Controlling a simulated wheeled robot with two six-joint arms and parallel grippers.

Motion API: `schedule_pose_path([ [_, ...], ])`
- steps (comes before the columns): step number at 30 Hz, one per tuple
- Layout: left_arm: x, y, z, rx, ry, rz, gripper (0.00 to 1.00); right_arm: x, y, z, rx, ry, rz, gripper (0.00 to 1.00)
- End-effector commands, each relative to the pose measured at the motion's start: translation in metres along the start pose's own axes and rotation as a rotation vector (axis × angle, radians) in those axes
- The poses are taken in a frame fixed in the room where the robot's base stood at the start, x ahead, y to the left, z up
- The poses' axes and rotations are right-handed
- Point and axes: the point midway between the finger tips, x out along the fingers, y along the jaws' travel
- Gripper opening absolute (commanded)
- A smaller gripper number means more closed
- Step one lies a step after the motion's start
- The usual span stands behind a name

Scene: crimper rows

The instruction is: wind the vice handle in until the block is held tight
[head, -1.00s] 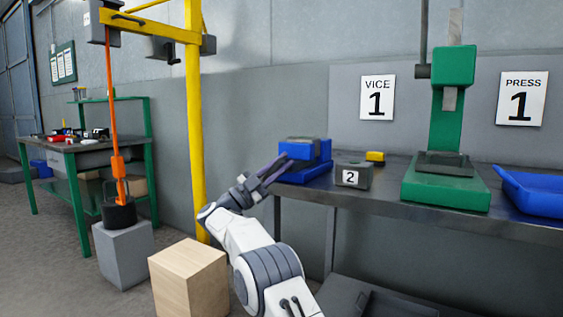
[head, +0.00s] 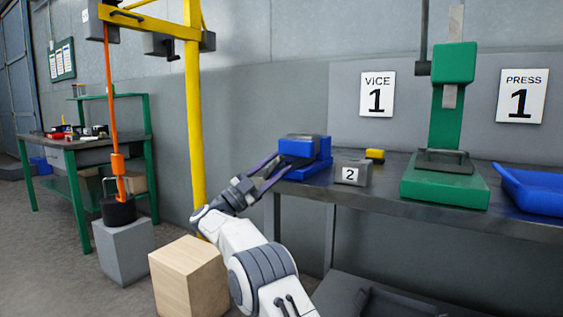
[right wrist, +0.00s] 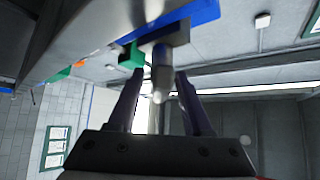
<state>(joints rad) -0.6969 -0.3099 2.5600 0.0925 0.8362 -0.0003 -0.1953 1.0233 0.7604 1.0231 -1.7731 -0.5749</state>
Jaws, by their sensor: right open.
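The blue vice (head: 322,160) sits at the left end of the bench, under the VICE 1 sign. My right gripper (head: 283,165) is just left of it, fingers spread. In the right wrist view, the open fingers (right wrist: 157,92) stand on either side of a grey shaft with a pale rounded end (right wrist: 161,72), apparently the vice handle; I see no clear contact. The vice's blue base (right wrist: 205,13) shows above it. I cannot make out a block in the jaws, nor how tight they are. My left gripper is not in view.
Further right are a green press (head: 445,185) and a blue tray (head: 530,190). A wooden box (head: 188,275) stands on the floor at left.

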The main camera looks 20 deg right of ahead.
Motion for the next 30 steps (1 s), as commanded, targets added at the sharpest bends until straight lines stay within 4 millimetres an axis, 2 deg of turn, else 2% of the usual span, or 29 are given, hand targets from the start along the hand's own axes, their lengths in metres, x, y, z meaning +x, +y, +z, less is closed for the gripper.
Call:
schedule_pose_path([
  [6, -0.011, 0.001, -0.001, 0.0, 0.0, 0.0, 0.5, -0.046, -0.002, 0.0, -0.001, -0.004, -0.004, 0.5],
  [12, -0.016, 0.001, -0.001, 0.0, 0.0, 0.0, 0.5, -0.075, -0.001, 0.0, -0.001, -0.003, -0.002, 0.5],
  [17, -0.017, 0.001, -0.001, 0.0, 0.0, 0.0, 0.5, -0.084, 0.0, 0.0, 0.0, -0.001, 0.0, 0.5],
  [30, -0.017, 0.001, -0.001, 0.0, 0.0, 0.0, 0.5, -0.088, -0.003, 0.0, 0.002, -0.005, -0.004, 0.5],
])
